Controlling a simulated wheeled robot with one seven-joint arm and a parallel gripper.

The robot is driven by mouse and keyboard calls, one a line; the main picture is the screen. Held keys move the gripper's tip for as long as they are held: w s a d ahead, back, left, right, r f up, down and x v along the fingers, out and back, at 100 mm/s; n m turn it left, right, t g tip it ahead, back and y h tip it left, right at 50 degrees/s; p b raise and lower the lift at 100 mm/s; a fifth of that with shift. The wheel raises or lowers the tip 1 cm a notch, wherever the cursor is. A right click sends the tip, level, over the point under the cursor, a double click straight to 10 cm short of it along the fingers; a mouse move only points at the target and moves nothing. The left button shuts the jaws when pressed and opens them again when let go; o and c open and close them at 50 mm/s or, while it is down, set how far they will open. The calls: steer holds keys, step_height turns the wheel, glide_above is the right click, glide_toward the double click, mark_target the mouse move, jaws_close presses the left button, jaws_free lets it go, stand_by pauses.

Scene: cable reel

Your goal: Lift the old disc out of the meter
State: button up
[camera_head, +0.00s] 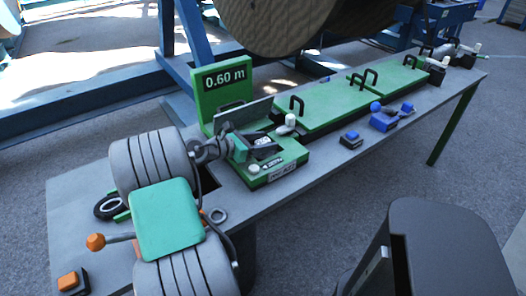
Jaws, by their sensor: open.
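The green meter (290,163) stands on the grey bench, with a display panel (225,80) reading "0.60 m" behind it. A grey plate (243,115) stands tilted at its top. What looks like my gripper (262,150), dark with a teal part, is over the meter's left half, close to or inside its opening. It looks open with nothing clearly between the fingers. I cannot make out the old disc in the meter; the gripper and plate cover much of the opening.
Green covers (330,105) with black handles run along the bench to the right. A blue device (384,120) and a small blue-topped block (351,139) sit at the front edge. An orange button box (73,281) is at lower left. A large reel (275,22) hangs behind.

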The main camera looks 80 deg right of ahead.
jaws_close()
stand_by(0.6)
